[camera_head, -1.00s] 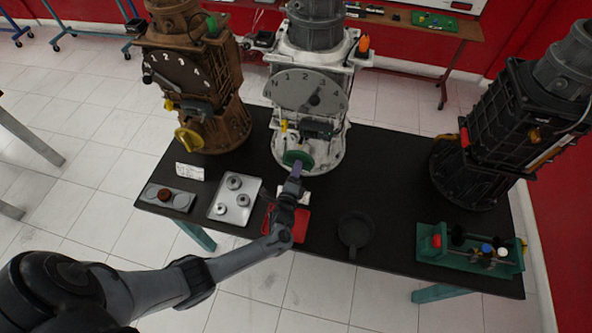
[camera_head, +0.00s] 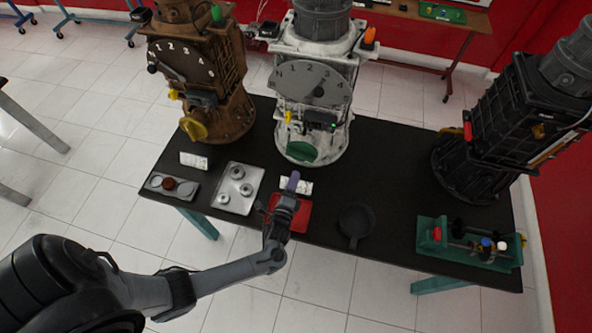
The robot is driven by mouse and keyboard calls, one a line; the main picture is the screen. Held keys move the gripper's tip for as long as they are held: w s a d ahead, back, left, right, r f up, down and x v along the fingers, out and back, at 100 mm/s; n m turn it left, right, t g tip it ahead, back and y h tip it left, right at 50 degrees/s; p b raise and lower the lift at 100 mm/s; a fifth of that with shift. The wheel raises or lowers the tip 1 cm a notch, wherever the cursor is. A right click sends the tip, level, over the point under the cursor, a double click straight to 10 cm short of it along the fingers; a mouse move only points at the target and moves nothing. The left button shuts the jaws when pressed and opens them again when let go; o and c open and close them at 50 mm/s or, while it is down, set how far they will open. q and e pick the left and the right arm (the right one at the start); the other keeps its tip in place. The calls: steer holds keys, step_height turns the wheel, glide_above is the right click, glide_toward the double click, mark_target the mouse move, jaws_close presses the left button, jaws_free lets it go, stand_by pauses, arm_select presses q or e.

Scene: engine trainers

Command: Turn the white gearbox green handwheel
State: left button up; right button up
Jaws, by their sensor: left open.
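The white gearbox (camera_head: 319,90) stands at the back middle of the black table, with a numbered grey dial on its front. Its green handwheel (camera_head: 301,151) is low on the front and faces me. A small green light (camera_head: 333,126) shows beside the dark box below the dial. My left gripper (camera_head: 291,184) is in front of and below the handwheel, apart from it, above the table near the red tray. It is open and nothing shows in it. My right gripper is not in view.
A brown gearbox (camera_head: 207,75) with a yellow handwheel stands left, a black one (camera_head: 510,120) right. Along the front are a button box (camera_head: 172,186), a metal tray (camera_head: 225,202), a red tray (camera_head: 300,217), a dark pan (camera_head: 356,221) and a green rack (camera_head: 460,258).

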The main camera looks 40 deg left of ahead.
arm_select(q)
steer(key=shift+v, duration=1.1)
steer(key=shift+s, duration=0.1)
